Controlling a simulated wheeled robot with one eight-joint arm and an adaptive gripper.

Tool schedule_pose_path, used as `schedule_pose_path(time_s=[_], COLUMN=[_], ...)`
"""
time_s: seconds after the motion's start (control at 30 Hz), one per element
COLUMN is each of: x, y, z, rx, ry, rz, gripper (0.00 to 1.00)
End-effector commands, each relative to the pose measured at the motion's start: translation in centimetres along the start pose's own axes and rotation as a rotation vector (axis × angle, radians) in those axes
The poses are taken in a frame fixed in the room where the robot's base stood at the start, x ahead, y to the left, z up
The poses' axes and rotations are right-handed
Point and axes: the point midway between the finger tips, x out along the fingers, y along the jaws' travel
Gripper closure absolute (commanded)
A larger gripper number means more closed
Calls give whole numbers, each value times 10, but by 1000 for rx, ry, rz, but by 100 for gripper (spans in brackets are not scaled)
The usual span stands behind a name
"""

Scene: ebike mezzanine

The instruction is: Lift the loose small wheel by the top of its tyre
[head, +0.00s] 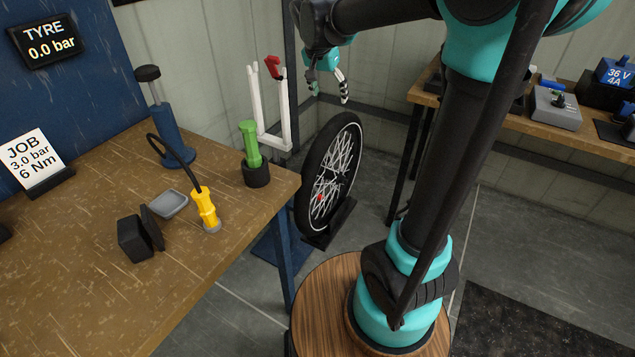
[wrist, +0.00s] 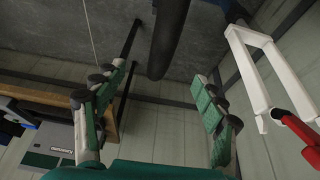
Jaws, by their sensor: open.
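The loose small wheel (head: 333,172), with a black tyre, pale spokes and a red spot near its hub, stands upright in a low black stand (head: 330,228) on the floor beyond the workbench corner. My gripper (head: 328,94) is open and empty, above the top of the tyre with a gap between them. In the wrist view the tyre (wrist: 170,38) shows edge-on as a dark band, its end lying between the two green-padded fingers (wrist: 160,75) in the picture. Neither finger appears to touch it.
A white fork-like frame with a red lever (head: 273,68) stands close left of the wheel and right in the wrist view (wrist: 262,70). The wooden workbench (head: 90,300) holds a pump, green-handled tool and yellow tool. Another bench (head: 505,112) stands right.

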Motion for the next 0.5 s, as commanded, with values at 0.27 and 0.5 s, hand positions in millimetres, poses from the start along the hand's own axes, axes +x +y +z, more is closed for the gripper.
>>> schedule_pose_path(time_s=[0.27, 0.5], x=[33, 81], y=[-4, -3], z=[-3, -3], rx=[12, 12], ry=[3, 2], rz=[4, 2], gripper=[29, 29])
